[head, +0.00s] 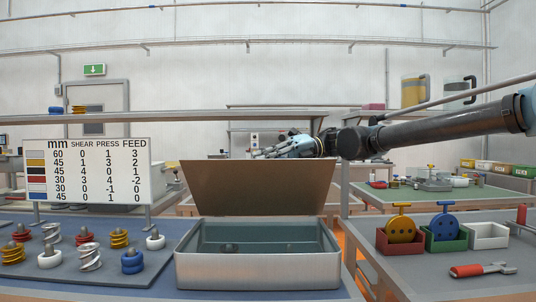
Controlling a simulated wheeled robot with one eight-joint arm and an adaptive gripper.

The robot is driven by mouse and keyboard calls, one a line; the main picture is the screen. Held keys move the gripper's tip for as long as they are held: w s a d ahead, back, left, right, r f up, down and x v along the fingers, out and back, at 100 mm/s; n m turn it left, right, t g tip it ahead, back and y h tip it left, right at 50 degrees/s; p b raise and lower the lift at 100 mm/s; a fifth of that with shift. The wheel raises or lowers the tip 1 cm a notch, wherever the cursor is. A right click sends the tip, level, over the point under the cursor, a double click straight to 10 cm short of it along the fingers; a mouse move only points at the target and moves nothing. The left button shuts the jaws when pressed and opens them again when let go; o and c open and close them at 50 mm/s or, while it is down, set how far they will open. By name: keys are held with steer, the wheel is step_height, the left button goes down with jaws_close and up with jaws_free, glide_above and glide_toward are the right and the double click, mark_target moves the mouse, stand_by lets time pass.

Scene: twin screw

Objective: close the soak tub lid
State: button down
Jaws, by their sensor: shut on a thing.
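The soak tub (257,271) is a silver rectangular tub in the front middle, with a dark grey-blue inside. Its brown lid (257,187) stands raised at the tub's back, tilted open. A small dark round thing (229,248) lies inside the tub.
On the right bench stand a red bin (401,240), a green bin (446,241) and a white bin (489,236).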

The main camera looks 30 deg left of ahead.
mark_target(264, 186)
steer(key=s+d+f+n+t, duration=0.2)
steer(key=s+d+f+n, duration=0.1)
steer(key=f, duration=0.5)
steer(key=s+d+f+n+t+y, duration=0.1)
steer(key=s+d+f+n+t, duration=0.1)
steer(key=s+f, duration=0.4)
steer(key=shift+s+d+f+n+t, duration=0.3)
steer(key=shift+d+f+n, duration=0.25)
steer(key=shift+f+n, duration=0.5)
steer(key=c, duration=1.7)
jaws_free()
steer(key=shift+v, duration=5.95)
